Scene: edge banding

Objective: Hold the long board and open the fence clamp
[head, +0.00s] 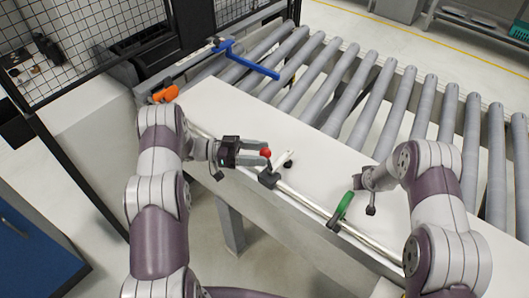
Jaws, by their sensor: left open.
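A long white board (225,107) lies flat beside the grey rollers, along a metal fence rail (310,203). A clamp with a red ball knob (265,152) and a dark base (268,179) sits on the rail. My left gripper (267,154) is open, its two fingers reaching right to the red knob; whether they touch it is unclear. A green handle (342,207) stands on the rail farther right. My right gripper (363,181) is low over the board, up and right of the green handle. Its fingers are too small and foreshortened to read.
A roller conveyor (345,85) fills the back and right. A blue arm (250,66) and an orange part (165,93) sit at the back left. A black mesh guard (85,45) stands at left. Open floor lies in front.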

